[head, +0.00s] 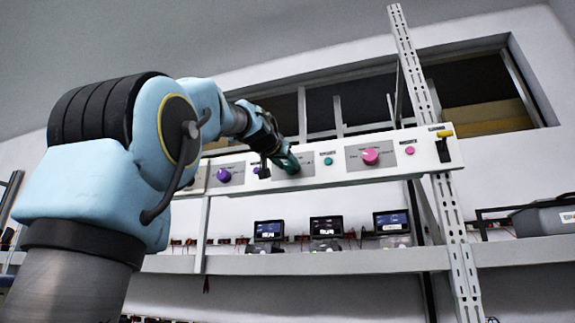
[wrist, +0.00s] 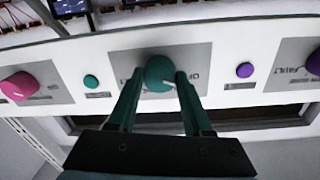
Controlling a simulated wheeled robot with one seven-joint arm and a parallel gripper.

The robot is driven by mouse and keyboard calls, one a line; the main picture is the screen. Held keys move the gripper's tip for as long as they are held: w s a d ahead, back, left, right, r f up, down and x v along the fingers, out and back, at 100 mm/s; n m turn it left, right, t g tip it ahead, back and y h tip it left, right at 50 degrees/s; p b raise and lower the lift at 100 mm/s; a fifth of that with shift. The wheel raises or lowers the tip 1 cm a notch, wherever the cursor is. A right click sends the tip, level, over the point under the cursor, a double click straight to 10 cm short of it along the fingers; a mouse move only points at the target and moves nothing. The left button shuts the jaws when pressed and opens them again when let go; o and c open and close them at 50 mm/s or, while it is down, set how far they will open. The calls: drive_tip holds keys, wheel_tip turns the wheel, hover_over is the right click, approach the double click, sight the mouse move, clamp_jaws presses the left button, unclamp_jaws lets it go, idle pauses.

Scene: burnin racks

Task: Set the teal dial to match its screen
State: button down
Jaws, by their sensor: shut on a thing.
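The teal dial (wrist: 160,73) sits on a grey plate on the white panel, in the middle of the wrist view. My gripper (wrist: 159,80) is shut on the dial, with one teal finger on each side of it. In the head view my gripper (head: 287,164) reaches the panel and hides most of the dial. Several small screens (head: 326,227) stand on the shelf below the panel. Their text is too small to read, and I cannot tell which one belongs to the teal dial. The dial's pointer setting is not readable.
The white panel (head: 433,160) also carries a pink dial (head: 370,156), a purple dial (head: 223,175), a small teal button (head: 328,161) and a small pink button (head: 409,151). A yellow-topped switch (head: 444,134) is at its right end. A perforated upright (head: 457,235) stands at right.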

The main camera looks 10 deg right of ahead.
drive_tip(key=shift+m+b, duration=0.35)
drive_tip(key=shift+m, duration=0.05)
drive_tip(key=shift+f+m+b, duration=0.1)
drive_tip(key=shift+m+b, duration=0.5)
drive_tip(key=shift+m, duration=0.4)
drive_tip(key=m+b, duration=0.1)
drive_tip(key=m, duration=0.4)
drive_tip(key=shift+m+b, duration=0.3)
drive_tip(key=shift+m, duration=0.1)
drive_tip(key=shift+r, duration=0.2)
drive_tip(key=shift+c, duration=1.6)
unclamp_jaws()
drive_tip(key=shift+s, duration=0.1)
